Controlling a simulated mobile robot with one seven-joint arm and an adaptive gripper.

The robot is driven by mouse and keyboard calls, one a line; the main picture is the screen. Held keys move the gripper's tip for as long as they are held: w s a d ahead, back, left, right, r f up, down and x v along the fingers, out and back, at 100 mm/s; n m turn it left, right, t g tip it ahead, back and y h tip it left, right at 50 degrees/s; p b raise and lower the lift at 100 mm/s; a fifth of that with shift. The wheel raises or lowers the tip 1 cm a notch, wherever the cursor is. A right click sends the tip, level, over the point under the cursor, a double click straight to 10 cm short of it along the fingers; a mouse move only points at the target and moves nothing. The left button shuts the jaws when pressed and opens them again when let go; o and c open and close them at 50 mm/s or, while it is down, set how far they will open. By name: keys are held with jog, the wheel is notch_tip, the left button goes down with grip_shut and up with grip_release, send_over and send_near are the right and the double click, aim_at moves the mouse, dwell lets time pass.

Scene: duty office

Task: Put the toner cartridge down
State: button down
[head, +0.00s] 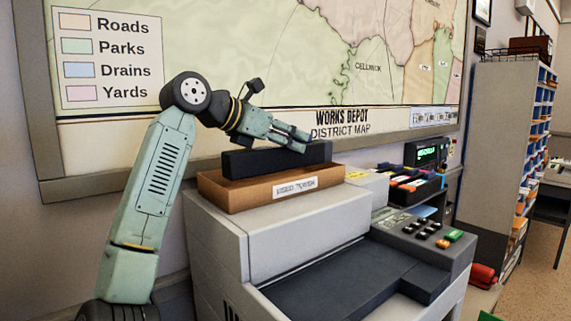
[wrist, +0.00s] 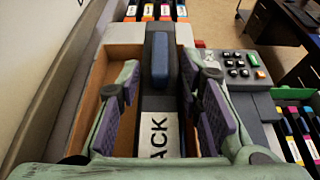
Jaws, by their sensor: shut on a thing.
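The toner cartridge (head: 245,163) is a long black block in the head view. In the wrist view the cartridge (wrist: 158,103) shows a blue strip and a white label reading "ACK". It is at the open brown box (head: 225,196) labelled "USED TONER"; the box's front wall hides its underside, so I cannot tell whether it touches the bottom. My gripper (head: 300,140) is shut on the cartridge from above. In the wrist view the purple-padded fingers of my gripper (wrist: 165,82) stand on either side of it, and the box (wrist: 98,75) shows around them.
The box stands on top of a grey copier (head: 215,235) with a button panel (head: 422,232) at right. A rack of coloured cartridges (head: 410,184) is behind the panel. The wall map (head: 240,60) is close behind my arm. A shelf unit (head: 495,140) stands further right.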

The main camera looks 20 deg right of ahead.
aim_at(288, 160)
jog(key=shift+f+p, duration=0.3)
jog(key=shift+f, duration=2)
jog(key=c, duration=1.4)
grip_release()
jog(key=b+v, duration=0.3)
jog(key=v, duration=0.9)
jog(key=shift+b, duration=0.3)
